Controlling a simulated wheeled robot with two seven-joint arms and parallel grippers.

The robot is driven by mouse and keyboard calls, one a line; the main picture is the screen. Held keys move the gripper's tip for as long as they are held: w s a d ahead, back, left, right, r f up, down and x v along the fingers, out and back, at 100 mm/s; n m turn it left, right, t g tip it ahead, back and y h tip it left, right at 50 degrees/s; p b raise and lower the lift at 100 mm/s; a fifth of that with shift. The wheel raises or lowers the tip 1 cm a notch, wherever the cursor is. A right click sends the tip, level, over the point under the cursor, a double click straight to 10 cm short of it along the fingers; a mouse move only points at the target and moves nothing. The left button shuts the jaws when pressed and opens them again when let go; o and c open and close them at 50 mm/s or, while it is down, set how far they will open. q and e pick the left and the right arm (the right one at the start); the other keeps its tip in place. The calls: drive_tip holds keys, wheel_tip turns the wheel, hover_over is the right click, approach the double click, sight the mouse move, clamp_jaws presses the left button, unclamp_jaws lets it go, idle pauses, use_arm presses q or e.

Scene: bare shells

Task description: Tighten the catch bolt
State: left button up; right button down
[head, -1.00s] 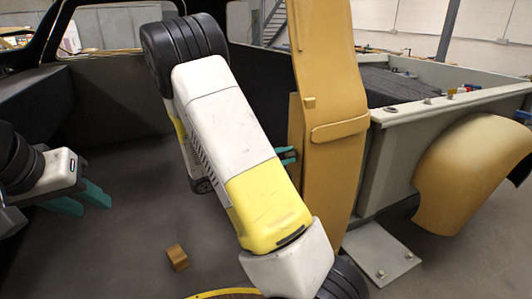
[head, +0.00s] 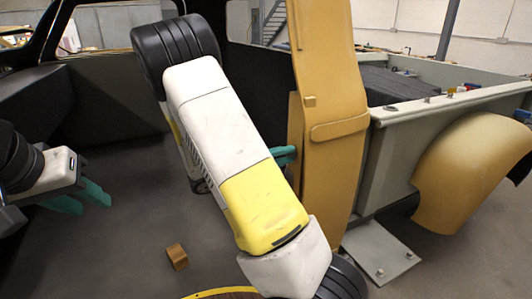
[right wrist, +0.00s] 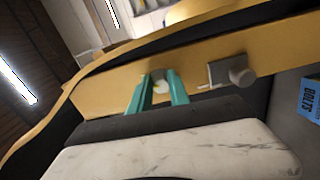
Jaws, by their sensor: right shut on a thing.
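My right gripper (right wrist: 159,92) is at the tan panel (right wrist: 120,82), its two teal fingers shut on a small pale piece (right wrist: 160,86), which looks like the bolt head. The fingers hide most of it. In the head view the right gripper (head: 284,153) shows only as teal fingertips at the left edge of the upright tan panel (head: 335,160), beyond my own forearm. A grey bracket with a round knob (right wrist: 240,76) sits on the panel, right of the fingers. My left gripper (head: 82,198) is open and empty at the left, its fingers apart.
A small wooden block (head: 177,257) lies on the dark floor. A blue box marked BOLTS (right wrist: 311,100) is at the right edge of the wrist view. A grey vehicle bed (head: 440,130) and tan fender (head: 470,175) stand right of the panel. The dark floor around the left gripper is clear.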

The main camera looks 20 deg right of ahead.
drive_tip(key=shift+f, duration=0.1)
idle(0.3)
drive_tip(key=c, duration=1.3)
unclamp_jaws()
drive_tip(key=shift+o, duration=0.2)
drive_tip(key=a, duration=0.7)
drive_tip(key=shift+s+a, duration=0.3)
drive_tip(key=shift+a, duration=0.1)
